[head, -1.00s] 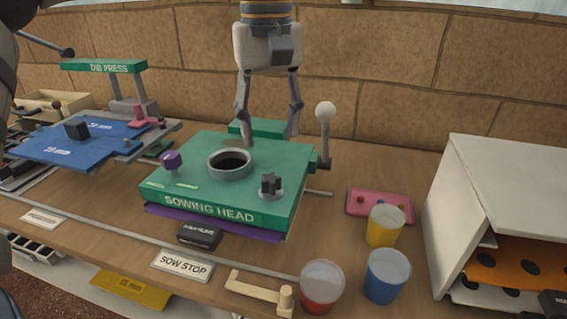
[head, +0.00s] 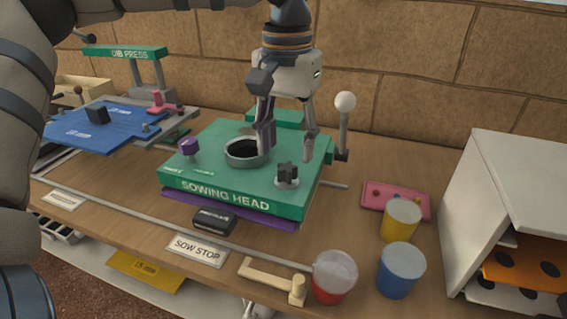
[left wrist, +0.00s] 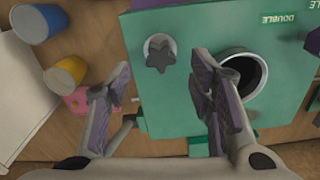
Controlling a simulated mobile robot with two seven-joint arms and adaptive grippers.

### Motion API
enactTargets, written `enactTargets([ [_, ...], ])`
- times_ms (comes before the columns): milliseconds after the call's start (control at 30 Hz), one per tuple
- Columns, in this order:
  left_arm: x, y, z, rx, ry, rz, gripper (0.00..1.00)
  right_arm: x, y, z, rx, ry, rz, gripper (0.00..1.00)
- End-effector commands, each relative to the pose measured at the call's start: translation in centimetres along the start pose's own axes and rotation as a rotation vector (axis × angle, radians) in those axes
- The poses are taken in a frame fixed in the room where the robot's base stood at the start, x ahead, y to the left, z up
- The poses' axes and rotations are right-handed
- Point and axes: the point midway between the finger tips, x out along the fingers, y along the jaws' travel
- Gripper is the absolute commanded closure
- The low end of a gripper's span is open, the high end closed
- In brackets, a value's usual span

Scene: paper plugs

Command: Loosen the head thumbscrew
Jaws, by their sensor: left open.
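The green sowing head (head: 240,205) sits on the bench. A dark star-shaped thumbscrew (head: 287,172) stands on a pale round collar at its front right corner. It also shows in the left wrist view (left wrist: 159,57), ahead of the gap between the fingers. My left gripper (head: 287,150) is open and empty, pointing down above the head's right part, behind the thumbscrew and apart from it. In the left wrist view the gripper (left wrist: 160,82) has one finger over the head beside the round opening. My right gripper is not in view.
A round grey-rimmed opening (head: 246,160) and a purple knob (head: 189,147) are on the head. A white-balled lever (head: 345,102) rises at its right. Yellow (head: 400,222), blue (head: 400,275) and red (head: 334,285) cups stand front right, near a white cabinet (head: 510,180).

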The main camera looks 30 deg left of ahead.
Motion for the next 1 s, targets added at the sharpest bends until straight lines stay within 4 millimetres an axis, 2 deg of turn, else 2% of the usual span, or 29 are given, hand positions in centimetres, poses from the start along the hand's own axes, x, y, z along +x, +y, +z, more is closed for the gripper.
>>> enactTargets([
  [100,0.1,0.0,0.0,0.263,-0.003,0.002,0.52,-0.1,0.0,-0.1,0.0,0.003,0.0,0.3],
  [200,0.2,0.0,0.0,0.378,-0.004,0.0,0.52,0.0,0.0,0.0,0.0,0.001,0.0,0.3],
  [667,0.1,0.0,0.0,0.393,-0.001,-0.001,0.52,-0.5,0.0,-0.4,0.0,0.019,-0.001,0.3],
  [1000,2.1,0.0,0.0,0.392,-0.006,0.0,0.52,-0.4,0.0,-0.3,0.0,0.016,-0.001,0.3],
])
